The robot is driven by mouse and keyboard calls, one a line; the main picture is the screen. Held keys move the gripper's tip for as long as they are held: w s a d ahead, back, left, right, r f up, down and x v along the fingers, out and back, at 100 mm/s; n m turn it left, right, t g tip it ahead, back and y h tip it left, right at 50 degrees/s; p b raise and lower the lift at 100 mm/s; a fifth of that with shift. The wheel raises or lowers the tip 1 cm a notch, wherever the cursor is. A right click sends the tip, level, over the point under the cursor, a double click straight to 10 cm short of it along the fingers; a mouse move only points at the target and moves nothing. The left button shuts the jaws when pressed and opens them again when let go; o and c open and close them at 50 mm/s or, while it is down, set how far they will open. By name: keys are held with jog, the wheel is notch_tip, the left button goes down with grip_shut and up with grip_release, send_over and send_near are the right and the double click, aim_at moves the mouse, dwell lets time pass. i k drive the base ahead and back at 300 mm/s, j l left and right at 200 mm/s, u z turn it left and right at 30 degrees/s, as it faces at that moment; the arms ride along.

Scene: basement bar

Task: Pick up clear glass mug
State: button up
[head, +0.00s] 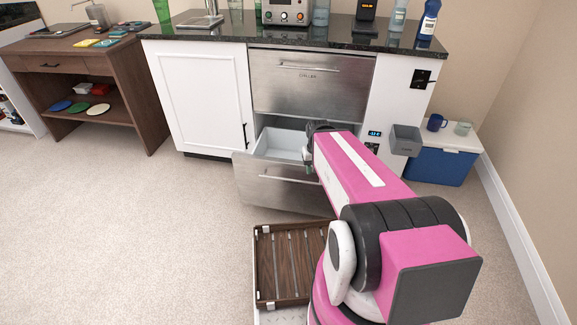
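A clear glass mug (462,128) stands on the white lid of the blue cooler (440,166) at the right. A dark blue mug (436,123) stands just left of it, apart. My gripper (309,162) is at the front of the cabinet, by the open lower drawer (262,178), well to the left of the glass mug. My pink arm hides most of the gripper, so its fingers cannot be made out clearly.
The lower steel drawer is pulled out. A grey bin (405,141) hangs on the cabinet's right side, near the cooler. The dark counter (345,40) holds glasses and bottles. A brown desk (130,85) stands left. Carpet at left is clear.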

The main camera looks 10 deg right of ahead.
aim_at(464, 125)
jog(key=z, duration=1.6)
jog(key=i+l+z, duration=0.35)
jog(key=i, duration=0.65)
jog(key=i+j+z, duration=0.15)
jog(key=i+z, duration=0.15)
jog(key=i, duration=0.65)
